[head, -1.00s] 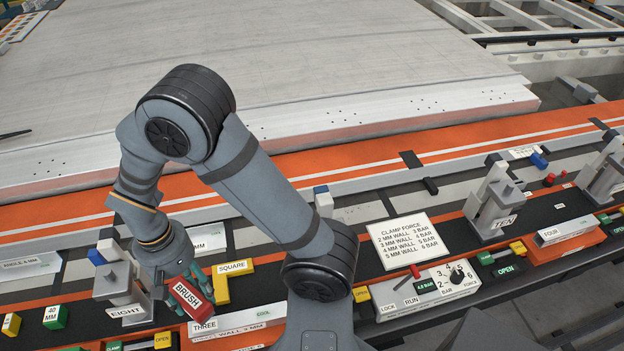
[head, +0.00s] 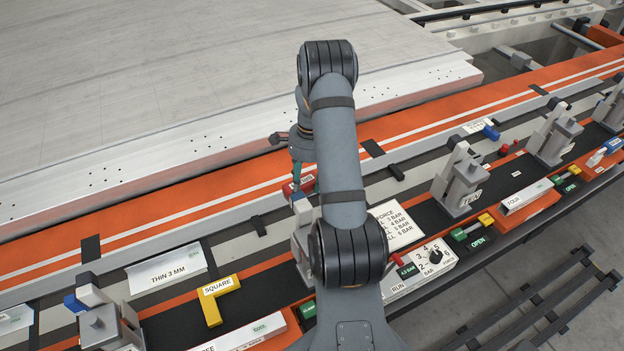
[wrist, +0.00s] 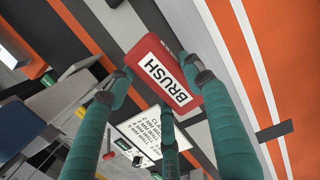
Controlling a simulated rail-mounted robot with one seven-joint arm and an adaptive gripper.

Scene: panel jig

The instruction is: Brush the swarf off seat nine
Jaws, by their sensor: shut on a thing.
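The red brush, labelled BRUSH (wrist: 160,72), is held between the teal fingers of my gripper (head: 297,174). In the head view the brush (head: 306,184) shows partly behind my arm, over the orange strip's near edge. A grey clamp seat (head: 300,244) with a blue and white top stands just below it in the picture, mostly hidden by my arm. It lies between the seat at lower left and seat TEN, but its label and any swarf are hidden. I cannot tell whether the brush touches anything.
Seat TEN (head: 460,180) stands to the right, and another seat (head: 92,325) at lower left. A yellow SQUARE piece (head: 216,298), a THIN 3 MM plate (head: 166,270), the clamp force card (head: 398,222) and a control box (head: 420,272) lie around. The large panel (head: 150,80) fills the back.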

